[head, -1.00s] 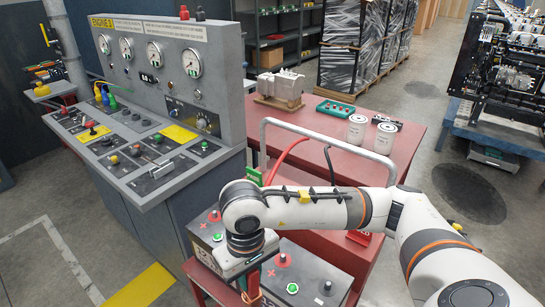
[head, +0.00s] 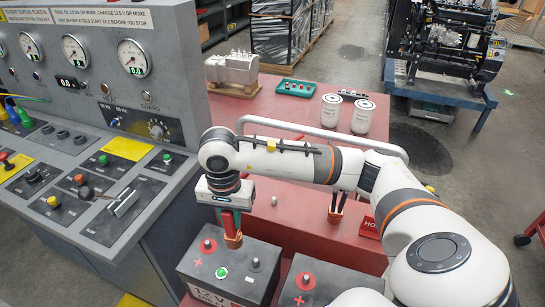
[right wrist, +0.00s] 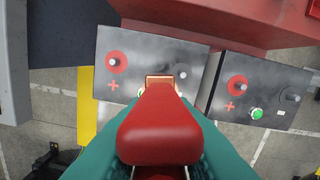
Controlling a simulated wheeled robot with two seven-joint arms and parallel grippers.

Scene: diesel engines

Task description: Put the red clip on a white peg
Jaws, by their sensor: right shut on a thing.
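My right gripper (head: 228,213) is shut on the red clip (head: 232,227) and holds it pointing down, its copper jaws lowest, over the left battery (head: 190,268). In the right wrist view the red clip (right wrist: 160,135) lies between the teal fingers of my right gripper (right wrist: 160,140); its copper tip (right wrist: 160,79) overlaps the left battery (right wrist: 130,50). Whether the jaws touch the battery is unclear. A small pale peg (head: 274,201) stands on the red cart behind, apart from the clip. My left gripper is not in view.
A second battery (head: 325,290) stands to the right, with a red-ringed post (head: 305,281). A control console (head: 110,210) closes off the left. A grey handle rail (head: 350,136) runs behind my right arm. White canisters (head: 331,110) stand on the red table (head: 270,110).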

